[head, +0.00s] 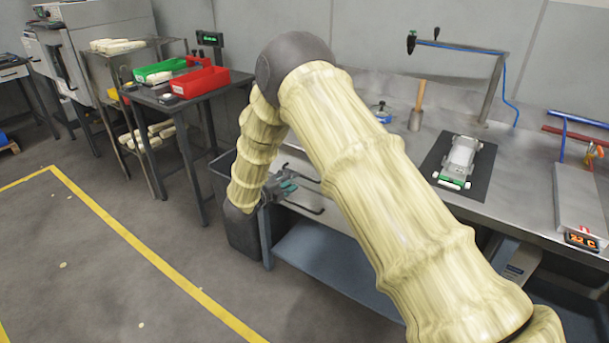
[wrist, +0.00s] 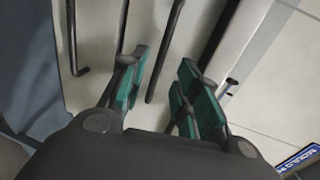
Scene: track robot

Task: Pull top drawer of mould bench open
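The mould bench (head: 455,115) is the steel-topped bench on the right in the head view. Its pale drawer fronts are under the left end of the top. The top drawer's dark bar handle (wrist: 166,50) shows in the wrist view, its near end between my finger pads. The lower drawer's handle (wrist: 73,40) is further left. The top drawer looks shut. My gripper (wrist: 165,92) is open, with green pads either side of the handle and a gap to each. In the head view, my gripper (head: 283,188) is at the drawer fronts, partly hidden by my arm.
A blue lower shelf (head: 320,262) lies under the bench. A side table (head: 180,95) holds green and red trays. The floor inside the yellow line is clear. A casting on a dark mat (head: 478,185) lies on the benchtop.

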